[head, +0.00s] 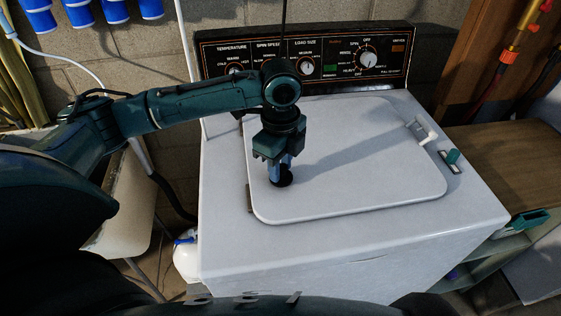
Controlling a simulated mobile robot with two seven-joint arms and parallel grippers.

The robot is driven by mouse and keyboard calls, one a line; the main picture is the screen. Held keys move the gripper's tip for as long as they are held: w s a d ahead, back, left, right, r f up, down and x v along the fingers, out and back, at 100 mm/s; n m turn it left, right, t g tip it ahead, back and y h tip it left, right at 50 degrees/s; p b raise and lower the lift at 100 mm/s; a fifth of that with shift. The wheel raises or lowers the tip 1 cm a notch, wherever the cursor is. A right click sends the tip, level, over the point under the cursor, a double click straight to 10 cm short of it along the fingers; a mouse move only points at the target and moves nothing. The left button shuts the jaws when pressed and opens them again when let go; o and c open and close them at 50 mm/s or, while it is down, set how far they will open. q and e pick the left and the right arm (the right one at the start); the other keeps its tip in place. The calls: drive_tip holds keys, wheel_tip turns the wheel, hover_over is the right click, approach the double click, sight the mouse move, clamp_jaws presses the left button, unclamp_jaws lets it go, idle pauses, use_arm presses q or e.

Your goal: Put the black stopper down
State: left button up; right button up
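My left gripper (281,164) points straight down over the left part of the white washing machine's lid (350,185). Its fingers are close together on the black stopper (282,180), a small dark round piece under the fingertips. The stopper is at or just above the lid; its contact with the surface is hard to tell because of dark shadow. The fingers hide its upper part.
The control panel (310,58) with knobs rises behind the lid. A white bent fitting (421,131) and a small teal-and-white piece (452,158) lie to the right. The lid's middle is clear. A wooden surface (510,155) adjoins at right.

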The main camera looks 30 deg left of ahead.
use_arm(q)
drive_tip(key=shift+o, duration=1.3)
drive_tip(key=shift+r, duration=0.4)
wheel_tip(320, 180, up, 12)
drive_tip(key=shift+f, duration=0.25)
